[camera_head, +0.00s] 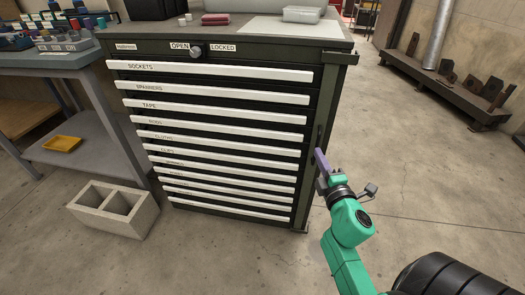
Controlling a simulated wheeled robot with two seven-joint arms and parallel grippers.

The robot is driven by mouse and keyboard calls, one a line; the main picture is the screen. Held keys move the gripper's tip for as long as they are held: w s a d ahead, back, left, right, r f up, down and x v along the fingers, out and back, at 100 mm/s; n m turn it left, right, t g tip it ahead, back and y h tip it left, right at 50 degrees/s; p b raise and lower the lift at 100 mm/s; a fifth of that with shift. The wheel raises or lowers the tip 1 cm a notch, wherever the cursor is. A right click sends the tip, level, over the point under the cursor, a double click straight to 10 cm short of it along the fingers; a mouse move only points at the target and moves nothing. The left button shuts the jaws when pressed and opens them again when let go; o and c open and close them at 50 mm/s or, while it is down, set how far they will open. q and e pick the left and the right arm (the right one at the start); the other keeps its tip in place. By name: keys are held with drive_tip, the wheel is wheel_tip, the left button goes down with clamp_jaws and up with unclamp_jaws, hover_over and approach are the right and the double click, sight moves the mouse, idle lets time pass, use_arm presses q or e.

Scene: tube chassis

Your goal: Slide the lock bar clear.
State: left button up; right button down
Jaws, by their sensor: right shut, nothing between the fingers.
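A dark green drawer cabinet (342,45) stands in the middle, with white drawer fronts labelled from SOCKETS downward. A dark upright bar (326,108) runs down its front right edge, beside the drawer ends. A round knob (196,51) sits on the top front strip between the labels OPEN and LOCKED. My right gripper (320,160), with purple fingers, is shut and empty next to the bar at about mid-height. I cannot tell whether the fingers touch the bar. The drawers look closed. My left gripper is not in view.
A workbench (85,61) with small items stands at the left, with a yellow tray (62,144) on its shelf. A concrete block (113,206) lies on the floor by the cabinet. A steel rack (430,80) lines the right wall. The floor right of the cabinet is mostly free.

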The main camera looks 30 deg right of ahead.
drive_tip(key=x, duration=0.9)
drive_tip(key=shift+w+d+f, duration=0.1)
drive_tip(key=shift+w+d, duration=0.15)
drive_tip(key=shift+d, duration=0.1)
drive_tip(key=shift+w, duration=0.25)
drive_tip(key=shift+d, duration=0.1)
